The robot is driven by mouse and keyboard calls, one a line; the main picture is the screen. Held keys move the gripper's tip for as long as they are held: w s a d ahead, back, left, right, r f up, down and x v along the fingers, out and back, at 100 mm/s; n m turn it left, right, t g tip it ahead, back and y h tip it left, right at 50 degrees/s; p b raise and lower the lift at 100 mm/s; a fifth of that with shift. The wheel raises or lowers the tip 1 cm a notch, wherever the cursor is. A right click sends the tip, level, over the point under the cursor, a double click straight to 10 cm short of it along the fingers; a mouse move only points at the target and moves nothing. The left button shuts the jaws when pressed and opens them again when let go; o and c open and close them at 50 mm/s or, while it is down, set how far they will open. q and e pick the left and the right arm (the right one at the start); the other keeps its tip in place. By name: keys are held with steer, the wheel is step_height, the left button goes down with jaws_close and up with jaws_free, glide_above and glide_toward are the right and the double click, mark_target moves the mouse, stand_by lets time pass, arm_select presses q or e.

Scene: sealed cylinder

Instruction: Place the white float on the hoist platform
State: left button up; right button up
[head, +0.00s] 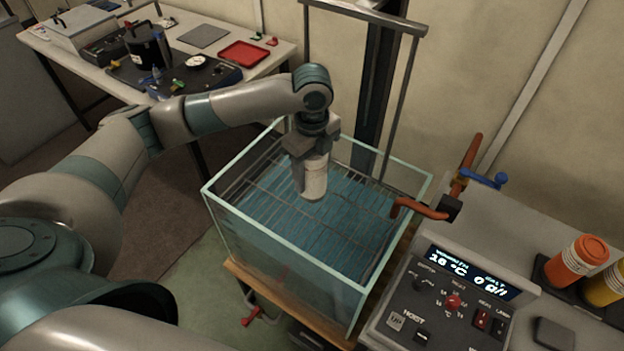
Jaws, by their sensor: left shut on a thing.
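The white float (316,178) is a pale upright cylinder. My left gripper (311,150) points down from above and is shut on its upper part. The gripper holds the float over the glass tank, near its middle. The hoist platform (262,215) is a wire grate inside the tank, seen through bluish water. I cannot tell whether the float's lower end touches the water or the grate. My right gripper is not in view.
The tank's glass rim (290,243) surrounds the grate. A metal hoist frame (364,16) rises behind it. Red pipes with a blue valve (486,180) and a control box (445,300) stand right. Orange (577,261) and yellow containers are far right. A workbench (283,55) is at the back left.

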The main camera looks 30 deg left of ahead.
mark_target(312, 183)
arm_select(q)
steer(key=shift+f, duration=0.1)
step_height(312, 183, down, 3)
steer(key=shift+r+p, duration=0.2)
steer(key=shift+p, duration=0.6)
steer(key=shift+f, duration=0.55)
steer(key=shift+f, duration=0.1)
steer(key=o, duration=1.8)
